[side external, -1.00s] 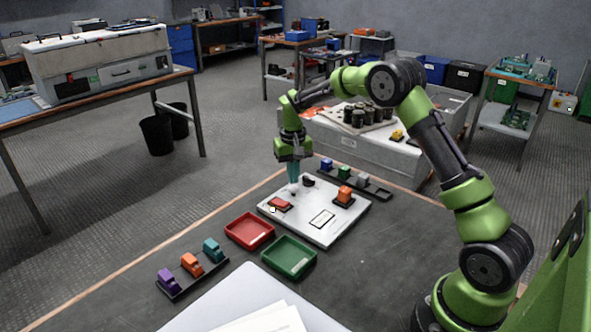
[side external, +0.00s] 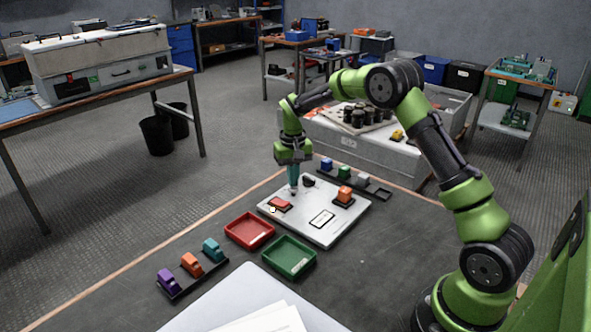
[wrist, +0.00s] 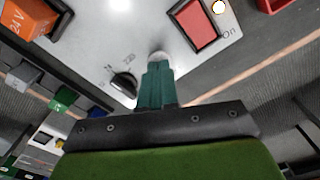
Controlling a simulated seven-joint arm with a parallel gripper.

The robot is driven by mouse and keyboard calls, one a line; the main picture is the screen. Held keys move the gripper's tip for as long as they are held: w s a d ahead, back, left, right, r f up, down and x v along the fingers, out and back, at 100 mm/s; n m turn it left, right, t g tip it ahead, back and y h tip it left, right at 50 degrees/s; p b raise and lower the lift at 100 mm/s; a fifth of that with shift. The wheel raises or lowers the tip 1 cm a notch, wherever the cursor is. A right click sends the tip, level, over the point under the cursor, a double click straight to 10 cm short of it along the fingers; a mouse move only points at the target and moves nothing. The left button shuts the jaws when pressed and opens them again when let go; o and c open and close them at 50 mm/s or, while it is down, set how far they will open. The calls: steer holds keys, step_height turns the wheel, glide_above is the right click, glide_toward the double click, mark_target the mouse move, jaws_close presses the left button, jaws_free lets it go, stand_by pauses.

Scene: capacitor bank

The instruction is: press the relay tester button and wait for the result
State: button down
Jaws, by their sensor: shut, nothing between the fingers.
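The relay tester (side external: 335,235) is a pale flat panel on the dark bench. An orange relay (side external: 344,194) stands in its socket and reads "24 V" in the wrist view (wrist: 27,17). A red rocker switch (side external: 280,203) marked "On" also shows in the wrist view (wrist: 195,25), beside a small white round lamp (wrist: 218,6). A black knob (wrist: 123,82) sits left of the fingers. My gripper (side external: 293,191) is shut and points down at the panel. In the wrist view its teal fingertips (wrist: 158,64) meet a grey round button (wrist: 157,56), partly hidden; contact is unclear.
A red tray (side external: 249,230) and a green tray (side external: 289,257) lie in front of the tester. One rack (side external: 187,277) holds purple, orange and teal relays; another rack (side external: 372,190) behind holds blue, green and grey ones. The bench right of the tester is clear.

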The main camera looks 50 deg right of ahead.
steer(key=shift+f, duration=1)
steer(key=shift+r, duration=3.55)
steer(key=s+a+r+t, duration=0.2)
steer(key=s+a+r, duration=0.2)
steer(key=s, duration=0.5)
steer(key=s+a+r+n+t+y, duration=0.1)
steer(key=s+a+r+t, duration=0.1)
steer(key=s+a+r, duration=0.3)
steer(key=s+a+r+n+t+y, duration=0.1)
steer(key=s+a+r+t, duration=0.2)
steer(key=s, duration=1)
steer(key=a+r, duration=0.2)
steer(key=a, duration=0.1)
